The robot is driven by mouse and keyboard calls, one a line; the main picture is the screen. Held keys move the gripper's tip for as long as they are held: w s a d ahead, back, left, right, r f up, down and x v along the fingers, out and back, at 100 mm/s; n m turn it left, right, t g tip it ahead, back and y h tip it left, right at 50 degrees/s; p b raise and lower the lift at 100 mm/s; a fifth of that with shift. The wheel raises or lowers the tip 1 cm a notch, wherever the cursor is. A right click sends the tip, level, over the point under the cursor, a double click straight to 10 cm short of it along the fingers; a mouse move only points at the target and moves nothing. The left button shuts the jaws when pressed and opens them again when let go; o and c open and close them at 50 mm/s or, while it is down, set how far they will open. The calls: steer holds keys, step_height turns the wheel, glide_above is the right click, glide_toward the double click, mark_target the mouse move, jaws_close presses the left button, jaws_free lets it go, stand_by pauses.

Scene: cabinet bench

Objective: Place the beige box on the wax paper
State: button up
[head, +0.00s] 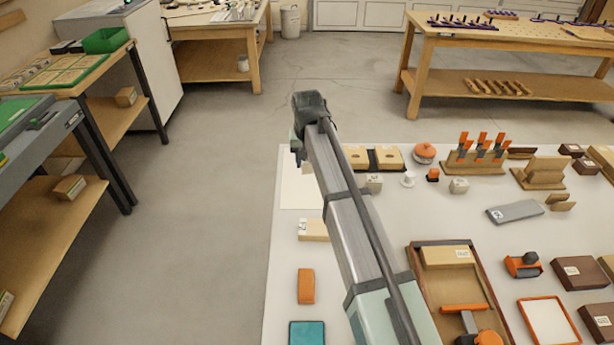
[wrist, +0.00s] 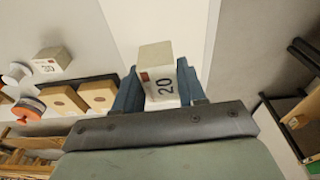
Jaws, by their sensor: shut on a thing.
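A small beige box (wrist: 160,75) with a "20" label sits between the two blue fingers of my gripper (wrist: 158,88) in the wrist view. My gripper is shut on it. The wax paper (wrist: 150,20) is a pale cream sheet that shows behind and beyond the box in the wrist view. In the head view the wax paper (head: 297,190) lies at the left back corner of the white table, partly hidden by my arm. My gripper is over the paper's area; I cannot tell whether the box touches it.
The white table (head: 283,255) is crowded to the right of my arm. Floor is left.

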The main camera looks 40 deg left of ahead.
mark_target(307, 192)
steer(key=shift+f+m, duration=0.25)
steer(key=shift+m, duration=0.05)
steer(key=shift+f, duration=4.75)
steer(key=shift+f, duration=0.1)
steer(key=o, duration=1.1)
steer(key=r, duration=0.4)
steer(key=d+r, duration=0.1)
steer(key=r, duration=0.3)
steer(key=s+r, duration=0.1)
steer(key=r, duration=0.3)
steer(key=shift+s+d, duration=0.1)
steer(key=shift+d, duration=0.1)
